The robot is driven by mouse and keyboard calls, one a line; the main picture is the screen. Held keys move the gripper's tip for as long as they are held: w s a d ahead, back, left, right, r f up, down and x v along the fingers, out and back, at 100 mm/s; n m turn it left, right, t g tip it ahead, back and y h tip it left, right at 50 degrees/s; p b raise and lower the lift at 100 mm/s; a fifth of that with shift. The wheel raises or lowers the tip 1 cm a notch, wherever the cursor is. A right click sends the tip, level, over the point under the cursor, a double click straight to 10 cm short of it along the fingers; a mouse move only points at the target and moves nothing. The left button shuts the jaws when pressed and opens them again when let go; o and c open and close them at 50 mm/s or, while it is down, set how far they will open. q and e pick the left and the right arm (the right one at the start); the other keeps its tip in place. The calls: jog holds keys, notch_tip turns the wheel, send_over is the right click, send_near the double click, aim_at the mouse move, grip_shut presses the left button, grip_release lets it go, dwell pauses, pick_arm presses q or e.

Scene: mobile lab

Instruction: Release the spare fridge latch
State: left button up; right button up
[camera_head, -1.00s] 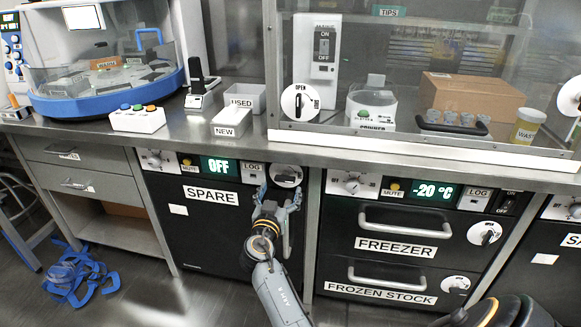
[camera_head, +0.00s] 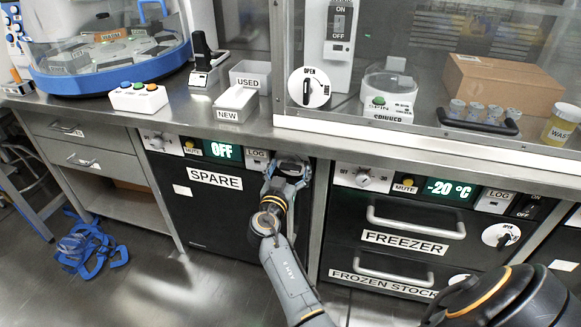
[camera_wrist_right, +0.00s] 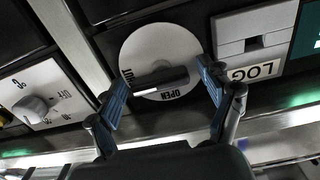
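The spare fridge (camera_head: 215,215) is the dark unit labelled SPARE, and its display reads OFF. Its latch (camera_head: 292,160) is at the top right of its front, mostly hidden by my right gripper in the head view. My right gripper (camera_head: 286,178) is at the latch. In the wrist view its blue-padded fingers (camera_wrist_right: 163,78) stand apart, one near each end of the handle, with visible gaps; I see no firm grip. My left gripper is not in view.
The freezer (camera_head: 405,240), with two horizontal handles and its own latch (camera_head: 500,235), is on the right behind a metal post. A LOG panel (camera_wrist_right: 255,40) is beside the spare latch. The counter edge (camera_head: 230,135) overhangs above. Blue straps (camera_head: 90,245) lie on the floor at left.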

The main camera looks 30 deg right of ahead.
jog(key=c, duration=1)
